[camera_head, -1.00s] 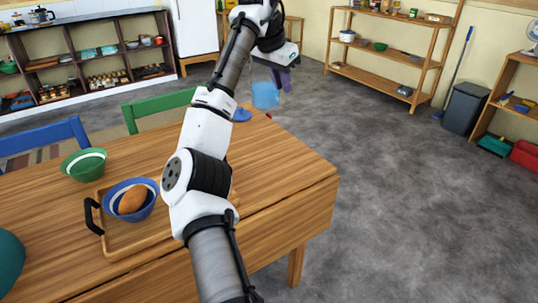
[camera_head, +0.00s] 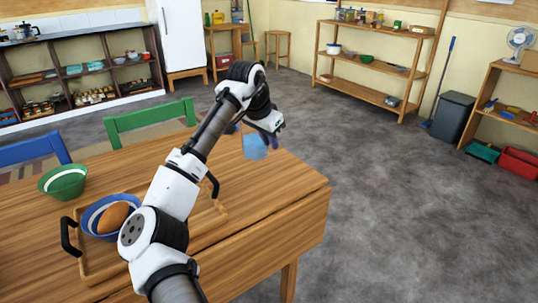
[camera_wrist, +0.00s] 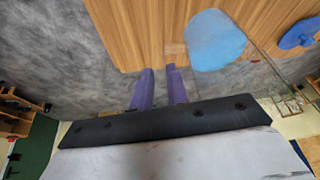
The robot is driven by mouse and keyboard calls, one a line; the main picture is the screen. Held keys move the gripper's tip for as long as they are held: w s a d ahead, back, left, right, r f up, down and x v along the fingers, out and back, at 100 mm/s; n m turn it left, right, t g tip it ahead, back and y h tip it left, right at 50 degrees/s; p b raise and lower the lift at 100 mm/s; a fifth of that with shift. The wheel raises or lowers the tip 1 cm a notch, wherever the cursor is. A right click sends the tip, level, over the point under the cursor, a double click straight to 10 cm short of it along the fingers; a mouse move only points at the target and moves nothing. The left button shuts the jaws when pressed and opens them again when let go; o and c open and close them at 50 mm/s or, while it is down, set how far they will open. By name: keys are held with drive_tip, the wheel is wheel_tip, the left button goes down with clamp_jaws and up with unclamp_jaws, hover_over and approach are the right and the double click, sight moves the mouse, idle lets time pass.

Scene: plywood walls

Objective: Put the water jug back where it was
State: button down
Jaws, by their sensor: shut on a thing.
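The water jug (camera_head: 255,147) shows as light blue water in a clear body. My gripper (camera_head: 274,142) is shut on it, at the side of the jug, and holds it over the far right end of the wooden table (camera_head: 290,200). In the wrist view the two purple fingers (camera_wrist: 160,75) point toward the table, with the jug (camera_wrist: 215,40) just right of them. The clear parts of the jug are hard to make out, and I cannot tell how far its base is above the table.
A blue disc (camera_wrist: 299,33) lies on the table near the jug. A tray holds a blue bowl (camera_head: 90,228) with a brown item; a green bowl (camera_head: 63,182) stands behind. Green (camera_head: 150,116) and blue chairs line the far side. Grey floor is open to the right.

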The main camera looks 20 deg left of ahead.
sight(269, 154)
drive_tip(key=shift+f, duration=2.3)
drive_tip(key=c, duration=1.4)
unclamp_jaws()
drive_tip(key=shift+f, duration=0.15)
drive_tip(key=shift+o, duration=0.2)
drive_tip(key=v, duration=1.2)
